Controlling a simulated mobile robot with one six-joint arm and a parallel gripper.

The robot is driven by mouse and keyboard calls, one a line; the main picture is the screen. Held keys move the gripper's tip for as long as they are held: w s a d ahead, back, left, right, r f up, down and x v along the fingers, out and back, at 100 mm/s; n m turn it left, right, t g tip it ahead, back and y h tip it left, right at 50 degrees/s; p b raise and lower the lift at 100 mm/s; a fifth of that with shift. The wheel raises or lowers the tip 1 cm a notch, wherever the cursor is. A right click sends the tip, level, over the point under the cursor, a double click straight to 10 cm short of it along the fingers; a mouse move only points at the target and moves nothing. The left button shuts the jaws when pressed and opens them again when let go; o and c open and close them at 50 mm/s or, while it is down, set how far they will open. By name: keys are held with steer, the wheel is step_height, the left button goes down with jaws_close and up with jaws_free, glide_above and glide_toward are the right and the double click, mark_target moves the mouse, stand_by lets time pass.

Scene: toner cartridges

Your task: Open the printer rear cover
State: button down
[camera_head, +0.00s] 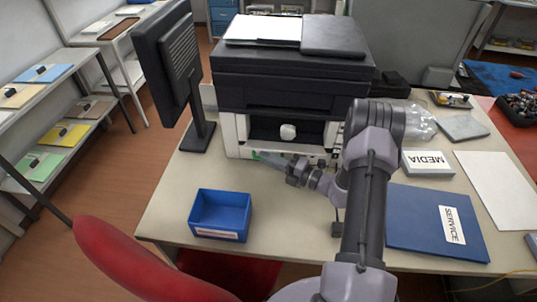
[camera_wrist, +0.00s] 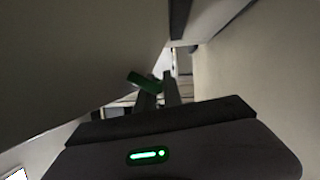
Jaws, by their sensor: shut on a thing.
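The printer (camera_head: 290,75) is a dark boxy machine at the back of the table, with pale lower panels on the side facing me. A dark recess with a white knob (camera_head: 288,131) shows in that side. I cannot tell for sure which panel is the rear cover. My gripper (camera_head: 262,157) is low at the printer's left front, beside a small green tab (camera_head: 255,154). In the wrist view, my gripper (camera_wrist: 158,97) is shut, with the green tab (camera_wrist: 143,82) at its fingertips. Large panels close in on both sides there, and the exact grip is partly hidden.
A blue bin (camera_head: 220,213) stands in front left of the printer. A monitor (camera_head: 172,60) is left of it. A blue SERVICE folder (camera_head: 415,215), a MEDIA box (camera_head: 428,163) and a white sheet (camera_head: 500,188) lie right of my arm. A red seat (camera_head: 130,262) is at the front left.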

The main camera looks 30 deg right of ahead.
steer(key=shift+f+n+t+b, duration=0.3)
steer(key=shift+f+n+b, duration=0.55)
steer(key=shift+n, duration=0.15)
steer(key=c, duration=1.5)
jaws_free()
steer(key=shift+s, duration=0.1)
steer(key=p+v, duration=0.2)
steer(key=v, duration=1)
steer(key=shift+d+f+p, duration=0.1)
steer(key=shift+f+p, duration=0.05)
steer(key=shift+p, duration=0.15)
